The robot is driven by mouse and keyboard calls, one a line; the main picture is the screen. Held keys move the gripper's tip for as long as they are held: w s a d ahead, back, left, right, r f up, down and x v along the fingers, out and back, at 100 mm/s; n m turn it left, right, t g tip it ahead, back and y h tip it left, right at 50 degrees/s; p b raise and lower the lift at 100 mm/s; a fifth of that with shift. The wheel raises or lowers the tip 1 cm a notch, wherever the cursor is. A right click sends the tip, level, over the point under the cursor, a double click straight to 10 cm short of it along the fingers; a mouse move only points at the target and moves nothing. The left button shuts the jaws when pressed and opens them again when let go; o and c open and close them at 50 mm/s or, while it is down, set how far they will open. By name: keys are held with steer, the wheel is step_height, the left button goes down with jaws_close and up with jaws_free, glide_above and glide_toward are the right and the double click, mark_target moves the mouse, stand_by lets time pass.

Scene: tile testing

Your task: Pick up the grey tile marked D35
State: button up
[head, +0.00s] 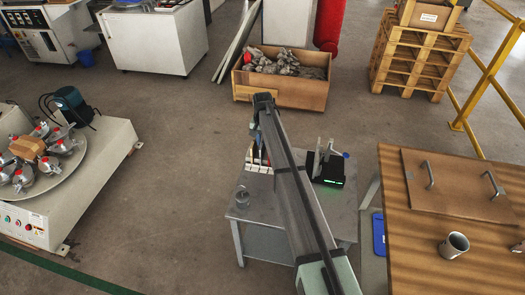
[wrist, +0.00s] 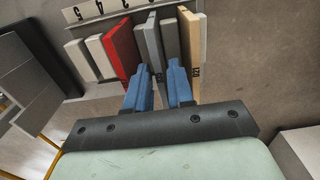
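Small dark labels show on the light grey and beige tiles, too small to read, so I cannot confirm D35. My gripper (wrist: 160,80) is open, its blue fingers apart. The light grey tile's near end lies between the fingertips; contact cannot be told. In the head view the tiles (head: 258,157) are partly hidden behind my arm.
The tiles stand on a grey table (head: 245,210) with a clear glass (head: 242,197) and a black device with a green display (head: 327,168). A numbered strip (wrist: 90,10) lies behind the row. A wooden table (head: 430,215) with a metal cup (head: 454,245) is at right.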

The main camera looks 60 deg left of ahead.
mark_target(263, 150)
step_height(263, 150, down, 3)
steer(key=shift+f, duration=0.15)
jaws_close()
